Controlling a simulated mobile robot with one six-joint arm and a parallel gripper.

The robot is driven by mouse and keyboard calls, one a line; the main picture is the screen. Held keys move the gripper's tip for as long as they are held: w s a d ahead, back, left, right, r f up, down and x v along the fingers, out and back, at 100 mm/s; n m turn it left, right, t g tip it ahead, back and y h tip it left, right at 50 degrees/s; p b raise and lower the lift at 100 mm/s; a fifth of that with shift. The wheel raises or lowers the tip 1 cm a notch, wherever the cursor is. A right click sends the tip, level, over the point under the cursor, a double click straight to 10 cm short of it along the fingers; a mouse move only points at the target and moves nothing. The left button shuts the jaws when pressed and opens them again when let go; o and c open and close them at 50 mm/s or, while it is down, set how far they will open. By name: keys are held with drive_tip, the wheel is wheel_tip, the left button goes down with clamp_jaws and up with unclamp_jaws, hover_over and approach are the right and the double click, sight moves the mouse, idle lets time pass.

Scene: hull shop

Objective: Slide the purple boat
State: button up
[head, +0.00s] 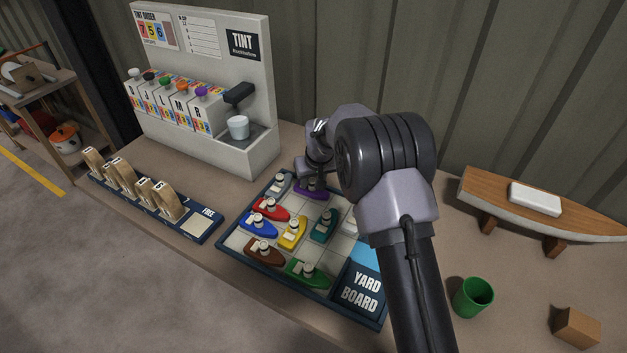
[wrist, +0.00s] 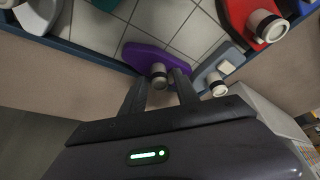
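The purple boat (head: 310,189) lies on the yard board (head: 235,238) near its far edge, partly hidden by my arm in the head view. In the wrist view the purple boat (wrist: 150,58) shows its hull and a pale round funnel (wrist: 158,76). My gripper (wrist: 161,80) is at this boat, with one dark finger on each side of the funnel. The fingers look open, with a narrow gap at the funnel; contact is not clear. In the head view my gripper is mostly hidden behind my wrist.
A grey boat (wrist: 219,78) lies close beside the purple one. Red (head: 270,208), blue (head: 258,225), yellow (head: 292,233), teal (head: 324,226), brown (head: 264,251) and green (head: 308,273) boats fill much of the board. The tint mixer (head: 262,110) stands behind left; a green cup (head: 473,297) stands right.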

idle(0.3)
drive_tip(key=p+v, duration=0.5)
drive_tip(key=v, duration=1.2)
drive_tip(key=shift+r, duration=0.2)
drive_tip(key=s+d+r+m, duration=0.2)
drive_tip(key=s+d+r, duration=0.1)
drive_tip(key=s+r, duration=0.55)
drive_tip(key=s+d+r+m, duration=0.1)
drive_tip(key=s+r+m, duration=0.1)
drive_tip(key=s, duration=1.1)
drive_tip(key=s+d+r+m+t, duration=0.1)
drive_tip(key=s+d+r+m, duration=0.1)
drive_tip(key=s, duration=1.2)
drive_tip(key=shift+m+y, duration=0.4)
drive_tip(key=shift+m, duration=0.3)
